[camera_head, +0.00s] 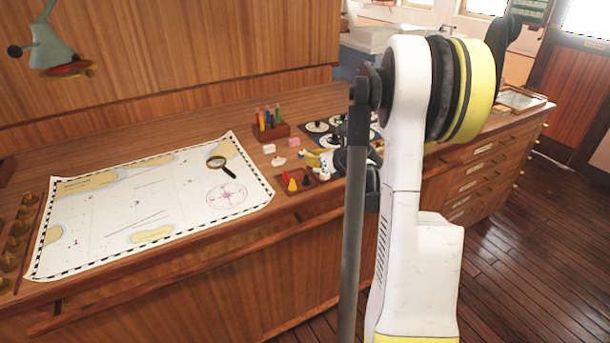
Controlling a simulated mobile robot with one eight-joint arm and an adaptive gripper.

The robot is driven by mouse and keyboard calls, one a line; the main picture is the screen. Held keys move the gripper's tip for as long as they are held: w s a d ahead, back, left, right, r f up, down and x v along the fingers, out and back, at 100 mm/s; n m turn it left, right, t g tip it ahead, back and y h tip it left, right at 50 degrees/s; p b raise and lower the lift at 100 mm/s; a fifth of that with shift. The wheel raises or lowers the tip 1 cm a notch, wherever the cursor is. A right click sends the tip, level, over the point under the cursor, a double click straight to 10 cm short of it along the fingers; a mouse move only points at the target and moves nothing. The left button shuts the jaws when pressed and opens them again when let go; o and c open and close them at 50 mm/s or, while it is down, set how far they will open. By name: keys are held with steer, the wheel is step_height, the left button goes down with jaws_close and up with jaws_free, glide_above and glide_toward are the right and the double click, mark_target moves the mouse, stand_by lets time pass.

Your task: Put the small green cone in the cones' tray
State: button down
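A small brown tray (312,186) on the wooden counter holds small cones, among them a yellow one (285,177), a red one (292,185) and a dark one (306,181). I take it for the cones' tray. I cannot make out a green cone; it may be hidden by my arm or gripper. My gripper (326,160) is low over the counter, just behind and right of the tray. My arm covers much of it, so its finger opening and any held thing cannot be told.
A chart (140,205) with a magnifying glass (220,165) lies to the left. A pen holder (271,131) stands behind the tray. Small pale and pink pieces (278,161) lie between them. A dark board with round pieces (318,127) is behind my gripper.

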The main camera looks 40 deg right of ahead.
steer(key=b, duration=0.2)
glide_above(299, 176)
step_height(299, 176, down, 5)
steer(key=shift+w+r, duration=0.1)
steer(key=shift+f+b, duration=0.7)
steer(key=shift+f, duration=1.3)
steer(key=shift+f, duration=0.15)
steer(key=c, duration=1.5)
jaws_free()
steer(key=shift+o, duration=0.2)
